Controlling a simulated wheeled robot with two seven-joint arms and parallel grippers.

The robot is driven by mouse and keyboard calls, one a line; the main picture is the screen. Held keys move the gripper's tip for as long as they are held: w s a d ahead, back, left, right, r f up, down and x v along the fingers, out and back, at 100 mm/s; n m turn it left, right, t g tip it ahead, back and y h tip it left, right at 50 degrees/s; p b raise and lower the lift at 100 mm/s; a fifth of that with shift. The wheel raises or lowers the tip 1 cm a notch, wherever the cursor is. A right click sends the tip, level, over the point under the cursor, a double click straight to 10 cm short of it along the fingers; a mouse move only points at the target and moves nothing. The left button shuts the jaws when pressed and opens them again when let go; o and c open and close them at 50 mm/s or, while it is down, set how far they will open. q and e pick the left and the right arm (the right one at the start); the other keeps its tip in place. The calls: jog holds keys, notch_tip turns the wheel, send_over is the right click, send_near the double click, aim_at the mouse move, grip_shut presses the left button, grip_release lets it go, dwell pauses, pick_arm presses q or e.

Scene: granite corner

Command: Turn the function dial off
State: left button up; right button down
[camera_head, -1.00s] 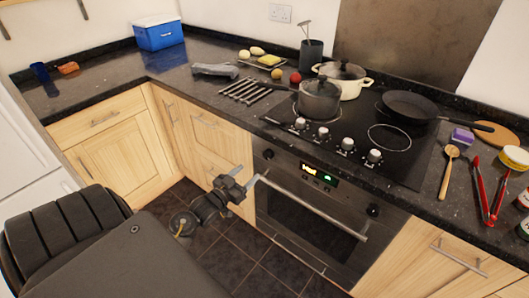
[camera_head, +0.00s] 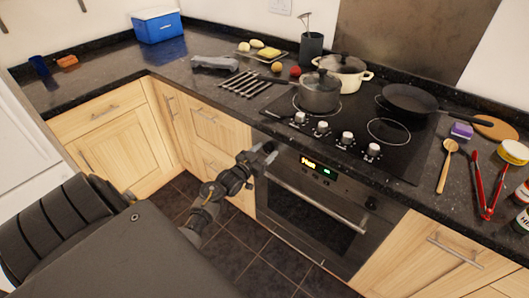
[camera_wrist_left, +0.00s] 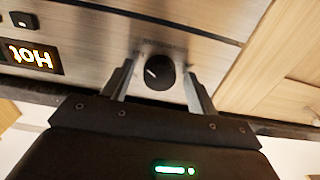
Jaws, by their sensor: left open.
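The oven's left black dial (camera_wrist_left: 158,72) sits between the two fingers in the left wrist view, with a short white mark on its face. My left gripper (camera_head: 267,156) is open in front of it, one finger on each side. A gap shows between the dial and each finger; depth to the panel is hard to judge. In the head view the gripper covers this dial. The oven's right dial (camera_head: 371,203) is in plain view. The oven display (camera_head: 318,167) is lit, and the left wrist view shows "Hot" upside down (camera_wrist_left: 30,55). My right gripper is not in view.
The oven handle (camera_head: 315,207) runs below the panel. The hob (camera_head: 350,163) above holds a grey pot (camera_head: 319,95), a cream pot (camera_head: 350,83) and a black pan (camera_head: 408,101). Wooden cupboards (camera_head: 115,145) stand left. The tiled floor before the oven is clear.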

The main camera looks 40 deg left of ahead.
pick_arm(q)
jog(key=shift+c, duration=0.5)
jog(key=c, duration=0.9)
